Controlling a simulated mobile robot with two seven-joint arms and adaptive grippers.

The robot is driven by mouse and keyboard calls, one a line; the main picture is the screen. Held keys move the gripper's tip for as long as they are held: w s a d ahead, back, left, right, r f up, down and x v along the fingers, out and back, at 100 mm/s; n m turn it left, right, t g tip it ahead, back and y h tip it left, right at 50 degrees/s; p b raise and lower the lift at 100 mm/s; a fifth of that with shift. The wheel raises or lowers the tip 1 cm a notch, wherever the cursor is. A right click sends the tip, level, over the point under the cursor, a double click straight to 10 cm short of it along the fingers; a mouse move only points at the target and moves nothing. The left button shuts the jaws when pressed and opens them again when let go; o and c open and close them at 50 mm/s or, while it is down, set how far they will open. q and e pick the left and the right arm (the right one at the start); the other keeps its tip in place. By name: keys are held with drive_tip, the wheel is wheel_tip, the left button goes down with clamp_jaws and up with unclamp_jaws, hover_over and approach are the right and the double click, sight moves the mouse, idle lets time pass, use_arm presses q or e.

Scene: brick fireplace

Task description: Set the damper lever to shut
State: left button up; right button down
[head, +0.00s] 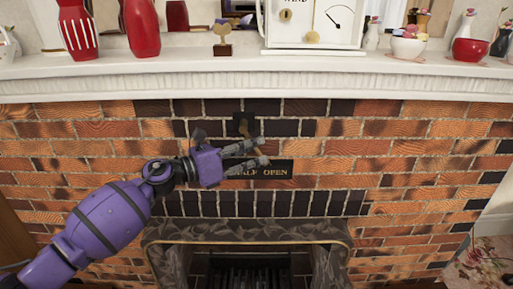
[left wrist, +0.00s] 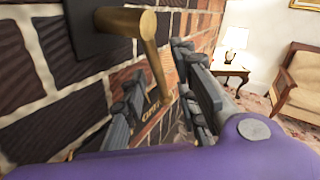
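The damper lever (head: 244,128) is a brass rod hanging from a dark mount on the brick chimney breast. In the left wrist view the rod (left wrist: 150,55) slants down from its thick pivot, its lower end between my two fingers. A dark label plate (head: 275,169) sits below it; "OPEN" is legible, with a partly covered word before it. My left gripper (head: 257,152) comes in from the left in front of the plate. Its fingers (left wrist: 163,85) are apart, one on each side of the rod; I cannot tell whether either touches it. My right gripper is out of view.
A white mantel shelf (head: 180,77) runs above, holding red vases, a clock (head: 312,24) and bowls. The fireplace opening (head: 250,268) with its arched surround is below. Bricks right of the lever are clear. An armchair (left wrist: 300,85) and lamp table (left wrist: 230,70) stand farther off.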

use_arm(q)
drive_tip(key=shift+x, duration=0.8)
